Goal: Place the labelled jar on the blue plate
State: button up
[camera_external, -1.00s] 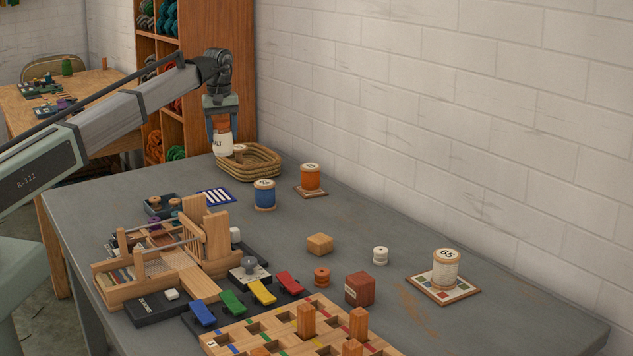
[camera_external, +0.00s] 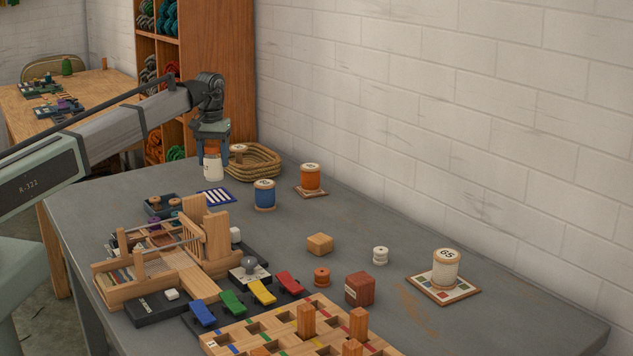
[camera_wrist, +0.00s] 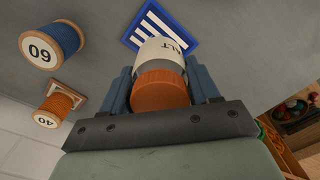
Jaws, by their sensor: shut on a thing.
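The labelled jar (camera_external: 212,166) is white with an orange-brown lid and dark lettering ending in "ALT". My gripper (camera_external: 211,142) is shut on it near the lid, pointing down, and holds it upright. The wrist view shows the jar (camera_wrist: 161,60) between the two blue-grey fingers (camera_wrist: 160,88). The blue plate (camera_external: 216,197) is a flat blue square with white stripes, lying on the grey table just in front of the jar. In the wrist view the plate (camera_wrist: 150,24) shows partly behind the jar. I cannot tell how high the jar's base is above the table.
A woven basket (camera_external: 262,163) stands behind and right of the jar. A blue spool (camera_external: 265,196) and an orange spool on a tile (camera_external: 310,178) stand to the right. A wooden loom (camera_external: 170,250) stands in front. The plate's top looks bare.

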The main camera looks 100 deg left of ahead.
aim_at(215, 173)
jog(key=shift+f, duration=2.3)
jog(key=shift+f, duration=0.1)
jog(key=o, duration=1.2)
notch_tip(215, 173, up, 12)
jog(key=shift+r, duration=0.1)
